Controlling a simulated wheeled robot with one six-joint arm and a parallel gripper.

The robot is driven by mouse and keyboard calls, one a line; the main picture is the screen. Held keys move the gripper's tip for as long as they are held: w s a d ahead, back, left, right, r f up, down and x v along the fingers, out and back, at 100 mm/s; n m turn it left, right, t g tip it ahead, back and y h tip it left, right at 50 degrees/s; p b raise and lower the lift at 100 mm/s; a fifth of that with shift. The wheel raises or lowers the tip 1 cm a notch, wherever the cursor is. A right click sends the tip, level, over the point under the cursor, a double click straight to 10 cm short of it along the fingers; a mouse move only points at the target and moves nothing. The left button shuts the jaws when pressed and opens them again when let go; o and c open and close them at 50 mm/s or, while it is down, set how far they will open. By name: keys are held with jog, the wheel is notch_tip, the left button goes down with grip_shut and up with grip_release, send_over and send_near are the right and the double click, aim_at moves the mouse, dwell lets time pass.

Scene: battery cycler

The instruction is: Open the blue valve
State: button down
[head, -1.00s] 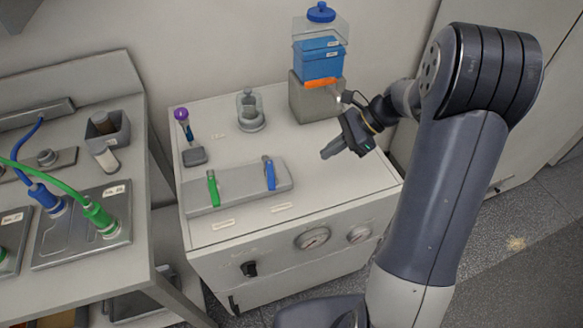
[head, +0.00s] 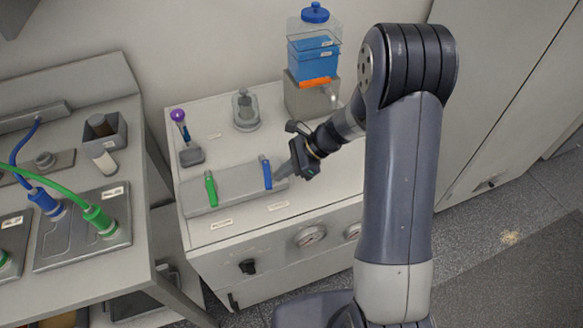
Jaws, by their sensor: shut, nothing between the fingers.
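The blue valve (head: 266,172) is a slim blue lever on the right part of a grey block (head: 228,194) on the white cabinet's top. Its handle lies roughly along the front-to-back direction, like the green lever (head: 210,190) to its left. My gripper (head: 283,173) is shut and empty, just right of the blue lever, with its fingertips pointing left and down. The tips look very near the lever; I cannot tell whether they touch it.
A blue container (head: 313,62) on a grey stand (head: 312,100) is behind my gripper. A small glass jar (head: 245,110) and a purple-capped tube (head: 180,122) stand farther back. Gauges (head: 309,236) are on the cabinet front. A side bench (head: 70,266) with cables is at left.

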aim_at(266, 182)
jog(key=shift+s+a+m+t+b, duration=0.2)
jog(key=shift+a+m+t+b, duration=0.1)
jog(key=shift+m+b, duration=0.1)
dwell(0.4)
jog(key=shift+s+a+f+m+t+b, duration=0.1)
jog(key=shift+s+a+m+t+b, duration=0.2)
jog(key=shift+m+t+b, duration=0.35)
jog(key=shift+s+a+f+m+t+b, duration=0.15)
jog(key=shift+a+m+t+b, duration=0.25)
jog(key=shift+m, duration=0.35)
jog(key=m+t+b, duration=0.1)
jog(key=a+m+t+h+b, duration=0.1)
jog(key=m, duration=0.1)
jog(key=a+m+t+b, duration=0.1)
jog(key=shift+s+a+r+h, duration=0.1)
jog(key=shift+s+a+h, duration=0.2)
jog(key=shift+h, duration=0.1)
jog(key=a+m+t+h+b, duration=0.1)
jog(key=m, duration=0.1)
jog(key=a+m+t+h+b, duration=0.1)
jog(key=m, duration=0.1)
jog(key=shift+w+r, duration=0.1)
jog(key=shift+w, duration=0.05)
jog(key=shift+w+a+r, duration=0.1)
jog(key=shift+w+a, duration=0.5)
jog(key=shift+a, duration=0.3)
